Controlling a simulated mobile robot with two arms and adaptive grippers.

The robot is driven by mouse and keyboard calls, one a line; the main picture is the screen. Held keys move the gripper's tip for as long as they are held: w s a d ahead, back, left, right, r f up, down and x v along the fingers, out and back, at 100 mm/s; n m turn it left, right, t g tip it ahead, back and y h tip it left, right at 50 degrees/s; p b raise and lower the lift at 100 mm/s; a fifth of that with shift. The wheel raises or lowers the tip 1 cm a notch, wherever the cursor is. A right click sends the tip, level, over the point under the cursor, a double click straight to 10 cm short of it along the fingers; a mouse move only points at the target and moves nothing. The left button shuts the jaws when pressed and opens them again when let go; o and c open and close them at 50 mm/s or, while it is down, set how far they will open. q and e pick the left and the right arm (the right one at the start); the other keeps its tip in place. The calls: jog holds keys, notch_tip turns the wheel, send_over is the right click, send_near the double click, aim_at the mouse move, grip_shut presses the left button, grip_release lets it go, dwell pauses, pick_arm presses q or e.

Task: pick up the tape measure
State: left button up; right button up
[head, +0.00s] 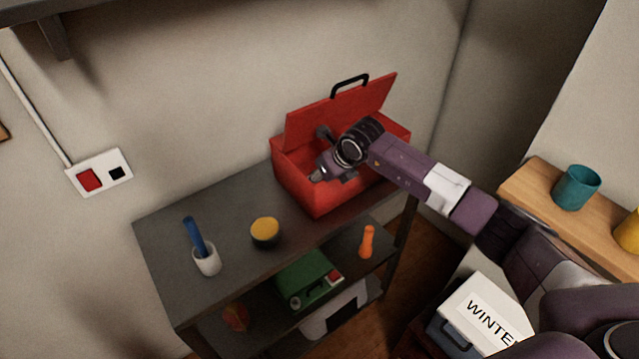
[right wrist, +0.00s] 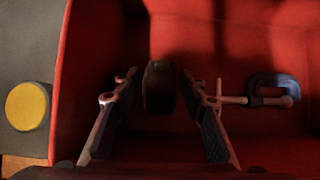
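A dark, rounded object (right wrist: 160,88), probably the tape measure, is inside the red toolbox (head: 319,200). It lies in shadow and its details are hard to make out. My right gripper (head: 322,172) is inside the open toolbox, pointing down. In the right wrist view the gripper (right wrist: 160,100) has its fingers apart, one on each side of the dark object. A gap shows on both sides, and I cannot tell how far below the fingertips the object lies. In the head view the gripper and toolbox wall hide it. My left gripper is not in view.
A blue clamp (right wrist: 270,90) lies in the toolbox, right of the fingers. The raised lid (head: 340,110) stands behind my wrist. On the grey shelf (head: 165,235) are a yellow-topped black round item (head: 265,232) and a white cup (head: 207,260) with a blue tool.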

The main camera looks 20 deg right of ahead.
grip_shut()
